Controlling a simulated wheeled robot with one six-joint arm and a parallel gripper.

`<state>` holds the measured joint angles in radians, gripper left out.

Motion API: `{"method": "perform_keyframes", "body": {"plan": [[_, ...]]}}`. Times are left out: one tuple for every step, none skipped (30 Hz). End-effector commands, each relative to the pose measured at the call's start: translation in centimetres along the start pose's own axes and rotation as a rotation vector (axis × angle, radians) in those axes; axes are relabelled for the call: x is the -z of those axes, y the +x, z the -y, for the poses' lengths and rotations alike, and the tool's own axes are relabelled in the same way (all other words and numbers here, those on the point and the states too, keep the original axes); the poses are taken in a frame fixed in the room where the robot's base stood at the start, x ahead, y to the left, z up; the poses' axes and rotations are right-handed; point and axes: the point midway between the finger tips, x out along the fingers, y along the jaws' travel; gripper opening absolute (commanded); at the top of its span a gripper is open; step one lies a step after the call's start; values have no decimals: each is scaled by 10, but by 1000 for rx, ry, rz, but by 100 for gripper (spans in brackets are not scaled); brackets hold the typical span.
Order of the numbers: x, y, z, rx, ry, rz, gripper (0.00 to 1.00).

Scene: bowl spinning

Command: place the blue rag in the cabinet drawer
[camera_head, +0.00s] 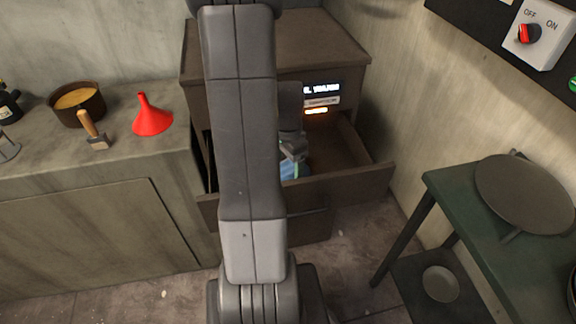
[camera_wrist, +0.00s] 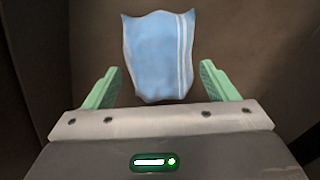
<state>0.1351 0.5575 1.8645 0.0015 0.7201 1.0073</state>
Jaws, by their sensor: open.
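The blue rag (camera_wrist: 158,60) with white stripes lies in front of my gripper in the wrist view, apart from both fingers. My gripper (camera_wrist: 160,82) is open, with one green finger on each side of the rag's near end. In the head view a light blue part of the rag (camera_head: 295,168) shows inside the open cabinet drawer (camera_head: 345,155). My arm hides the left part of the drawer and most of the gripper in that view.
The brown cabinet (camera_head: 300,45) stands against the wall. A counter at left holds a red funnel (camera_head: 152,115), a bowl (camera_head: 77,104) and a wooden-handled tool (camera_head: 92,130). A green table (camera_head: 470,215) with a round plate (camera_head: 525,192) stands at right.

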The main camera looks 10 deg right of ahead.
Motion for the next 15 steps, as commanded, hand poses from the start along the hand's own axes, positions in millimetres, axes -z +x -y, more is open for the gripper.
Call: {"method": "perform_keyframes", "body": {"plan": [[1, -14, 1, 5, 0, -3, 79], [1, -21, 1, 6, 0, -4, 79], [1, -30, 1, 6, 0, -4, 79], [0, -36, 1, 5, 0, -3, 79], [0, -42, 1, 5, 0, -3, 79], [0, -51, 1, 5, 0, -3, 79], [1, -57, 1, 6, 0, -4, 79], [0, -63, 1, 5, 0, -3, 79], [0, -70, 0, 4, 0, -3, 79], [0, -74, 0, 3, 0, -2, 79], [0, -78, 0, 4, 0, -2, 79], [0, -83, 0, 3, 0, -2, 79], [0, -86, 0, 3, 0, -2, 79], [0, -89, 0, 3, 0, -2, 79], [0, -92, 0, 2, 0, -1, 79]]}}
